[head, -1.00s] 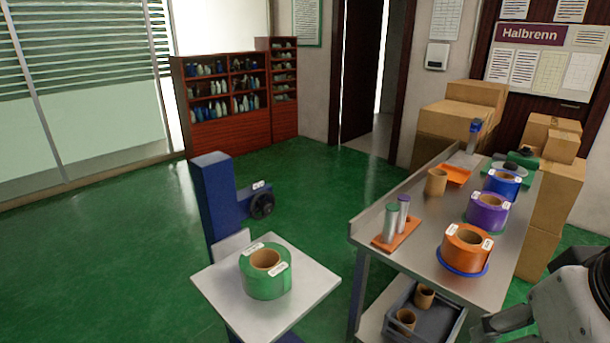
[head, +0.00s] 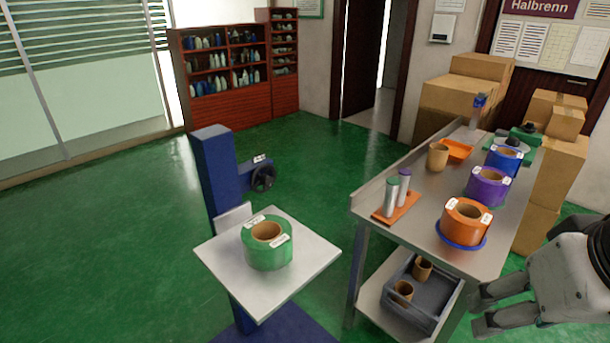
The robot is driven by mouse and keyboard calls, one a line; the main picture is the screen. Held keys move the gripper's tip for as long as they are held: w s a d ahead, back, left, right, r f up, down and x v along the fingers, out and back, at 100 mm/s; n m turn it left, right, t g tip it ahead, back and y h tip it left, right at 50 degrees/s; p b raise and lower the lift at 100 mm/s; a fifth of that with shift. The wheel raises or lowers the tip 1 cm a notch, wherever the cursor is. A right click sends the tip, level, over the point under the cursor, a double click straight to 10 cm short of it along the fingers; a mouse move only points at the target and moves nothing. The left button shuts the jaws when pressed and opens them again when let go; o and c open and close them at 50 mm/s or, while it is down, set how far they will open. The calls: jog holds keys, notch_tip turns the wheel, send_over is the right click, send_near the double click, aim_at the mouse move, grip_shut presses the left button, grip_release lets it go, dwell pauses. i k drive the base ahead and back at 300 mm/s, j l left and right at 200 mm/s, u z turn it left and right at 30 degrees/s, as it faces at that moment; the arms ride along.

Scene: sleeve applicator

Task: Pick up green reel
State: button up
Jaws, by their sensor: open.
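The green reel (head: 268,254) lies flat on the white square plate (head: 310,252) of a blue stand. It has a brown cardboard core and white labels on its rim. My gripper (head: 478,312) is at the lower right, in front of the steel bench, well to the right of the reel. Its grey fingers point left, are apart and hold nothing.
The steel bench (head: 415,232) carries an orange reel (head: 462,228), a purple reel (head: 480,196) and a blue reel (head: 500,166). A grey crate (head: 420,308) with cardboard cores is on its lower shelf. The blue column (head: 212,170) rises behind the plate. Open green floor lies left.

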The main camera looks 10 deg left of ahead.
aim_at(267, 239)
jog(key=i, duration=0.45)
jog(key=i+l+u, duration=0.1)
jog(key=i, duration=0.35)
